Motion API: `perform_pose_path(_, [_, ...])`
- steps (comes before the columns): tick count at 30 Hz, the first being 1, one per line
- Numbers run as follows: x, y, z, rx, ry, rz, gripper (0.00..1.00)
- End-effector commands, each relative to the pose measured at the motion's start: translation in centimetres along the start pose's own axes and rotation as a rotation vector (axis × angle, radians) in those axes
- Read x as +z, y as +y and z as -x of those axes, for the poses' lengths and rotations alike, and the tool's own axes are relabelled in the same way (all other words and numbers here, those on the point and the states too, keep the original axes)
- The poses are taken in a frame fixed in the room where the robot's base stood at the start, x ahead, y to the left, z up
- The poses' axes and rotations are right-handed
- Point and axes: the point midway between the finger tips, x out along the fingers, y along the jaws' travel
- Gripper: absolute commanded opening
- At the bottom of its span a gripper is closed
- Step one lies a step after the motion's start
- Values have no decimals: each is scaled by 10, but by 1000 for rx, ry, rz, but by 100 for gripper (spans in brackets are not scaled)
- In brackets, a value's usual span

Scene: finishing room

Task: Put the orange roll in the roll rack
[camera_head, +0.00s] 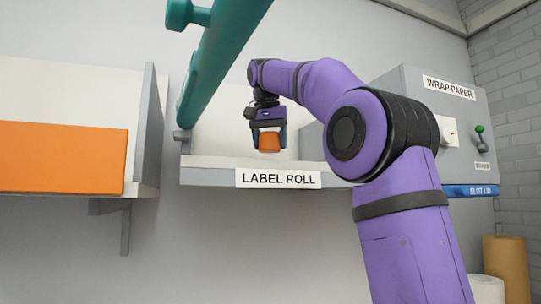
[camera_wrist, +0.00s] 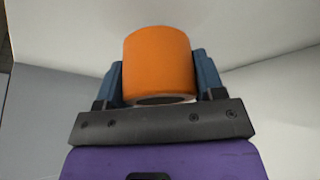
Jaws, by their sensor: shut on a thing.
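The orange roll (camera_head: 269,142) is between the fingers of my gripper (camera_head: 268,134), above the shelf marked LABEL ROLL in the head view. The roll (camera_wrist: 159,63) fills the space between the two blue fingers in the wrist view, and my gripper (camera_wrist: 160,80) is shut on it. A dark opening with a pale rim shows at the roll's near end. The LABEL ROLL shelf (camera_head: 207,177) is grey with a raised front edge. Whether the roll touches the shelf cannot be told. No part in view is labelled as the roll rack.
A teal bar (camera_head: 222,50) slants across the upper middle, left of my gripper. A shelf with an orange front panel (camera_head: 60,158) is at left. A grey WRAP PAPER unit (camera_head: 405,85) with a green-knobbed lever (camera_head: 480,138) is at right.

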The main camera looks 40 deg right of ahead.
Motion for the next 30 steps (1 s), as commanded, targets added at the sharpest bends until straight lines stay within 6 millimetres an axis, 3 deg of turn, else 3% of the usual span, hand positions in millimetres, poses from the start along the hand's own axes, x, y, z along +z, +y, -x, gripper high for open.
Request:
perform_pose_path(12, [11,1,-31,0,-1,0,37])
perform_pose_path(25, [12,0,-35,-1,0,0,37])
perform_pose_path(26, [13,0,-36,-1,0,0,65])
perform_pose_path(29, [12,0,-36,-1,0,0,88])
perform_pose_path(30, [12,0,-36,0,0,0,88])
